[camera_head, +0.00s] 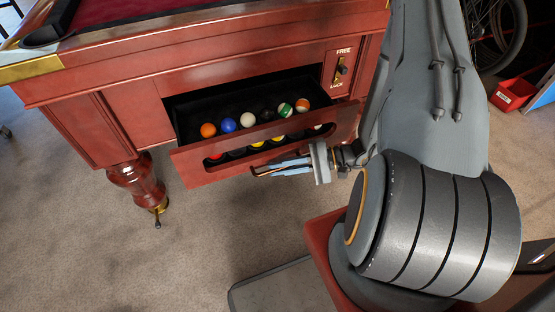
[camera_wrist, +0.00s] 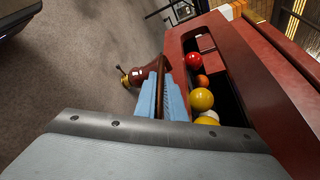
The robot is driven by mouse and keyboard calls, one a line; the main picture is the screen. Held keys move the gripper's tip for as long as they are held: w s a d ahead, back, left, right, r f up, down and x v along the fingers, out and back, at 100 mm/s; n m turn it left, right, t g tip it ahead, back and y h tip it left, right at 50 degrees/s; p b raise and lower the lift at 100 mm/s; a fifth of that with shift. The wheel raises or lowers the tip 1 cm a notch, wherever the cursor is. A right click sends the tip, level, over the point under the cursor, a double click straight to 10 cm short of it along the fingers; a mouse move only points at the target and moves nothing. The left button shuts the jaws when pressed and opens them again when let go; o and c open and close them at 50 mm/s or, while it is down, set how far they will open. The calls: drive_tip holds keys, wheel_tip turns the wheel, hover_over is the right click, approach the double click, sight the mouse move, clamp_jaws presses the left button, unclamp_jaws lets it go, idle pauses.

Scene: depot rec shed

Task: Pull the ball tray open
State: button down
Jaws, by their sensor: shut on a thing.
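The ball tray (camera_head: 190,167) is a red wooden drawer with a dark lining, standing out from the front of the pool table. Several balls lie in it, including an orange, a blue, a white and a green-striped one (camera_head: 285,109). More show through the slot in its front panel. My gripper (camera_head: 280,169) is at the tray's front, its blue fingers shut on a thin handle bar. In the wrist view, the fingers (camera_wrist: 162,98) close around this thin brown bar beside the tray front (camera_wrist: 183,55).
The pool table (camera_head: 110,75) stands above and behind the tray, with a turned leg (camera_head: 137,180) at the left. A FREE/LOCK switch (camera_head: 341,71) sits right of the tray opening. A red bin (camera_head: 513,93) is at the far right. Carpet in front of the tray is clear at the left.

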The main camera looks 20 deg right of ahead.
idle(0.3)
drive_tip(key=c, duration=2.1)
unclamp_jaws()
drive_tip(key=shift+d, duration=0.15)
drive_tip(key=v, duration=0.7)
drive_tip(key=shift+s+d+r, duration=0.1)
drive_tip(key=shift+s+d, duration=0.1)
drive_tip(key=shift+d, duration=0.1)
